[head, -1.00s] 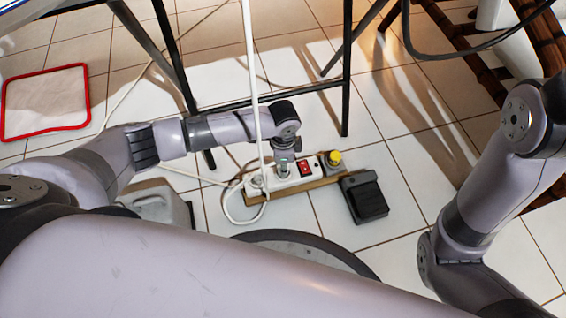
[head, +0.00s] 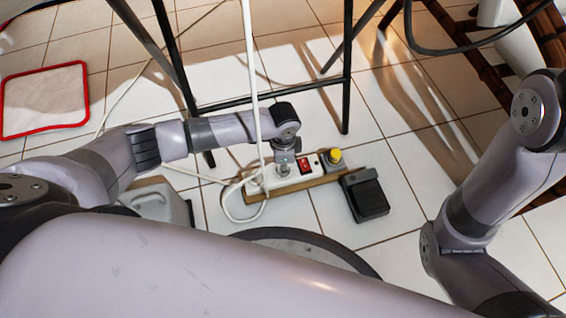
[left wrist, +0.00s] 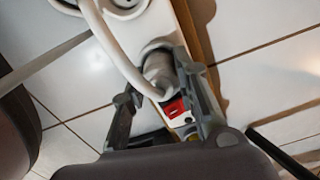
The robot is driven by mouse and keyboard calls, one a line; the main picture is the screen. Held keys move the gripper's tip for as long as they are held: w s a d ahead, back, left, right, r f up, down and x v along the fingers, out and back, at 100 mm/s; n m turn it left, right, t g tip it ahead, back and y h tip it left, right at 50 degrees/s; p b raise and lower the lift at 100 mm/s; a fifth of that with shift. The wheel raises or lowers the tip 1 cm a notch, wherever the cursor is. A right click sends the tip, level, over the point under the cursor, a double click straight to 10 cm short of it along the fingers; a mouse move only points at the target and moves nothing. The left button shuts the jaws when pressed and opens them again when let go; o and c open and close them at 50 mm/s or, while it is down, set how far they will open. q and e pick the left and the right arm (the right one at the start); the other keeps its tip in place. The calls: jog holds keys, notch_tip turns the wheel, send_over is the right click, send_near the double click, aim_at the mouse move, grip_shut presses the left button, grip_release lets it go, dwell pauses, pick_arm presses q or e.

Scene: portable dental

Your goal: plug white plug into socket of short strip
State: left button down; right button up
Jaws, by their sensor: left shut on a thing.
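The short strip (head: 310,175) is white with a red switch (head: 304,165) and lies on a wooden board on the floor. My left gripper (head: 285,165) points down over the strip's middle, beside the switch. In the left wrist view the gripper (left wrist: 158,82) is shut on the white plug (left wrist: 158,68), with a finger on each side. The plug's thick white cord (left wrist: 112,48) bends away from it. The plug is at the strip's face; its prongs and the socket holes are hidden, so I cannot tell how deep it sits. My right gripper is out of view.
A yellow-topped knob (head: 335,155) sits at the strip's right end. A black pedal (head: 365,195) lies to its right. Black table legs (head: 347,80) and a white hanging cord (head: 250,60) are close behind.

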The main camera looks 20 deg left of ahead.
pick_arm(q)
jog(key=c, duration=1.2)
grip_release()
notch_tip(320, 180, up, 12)
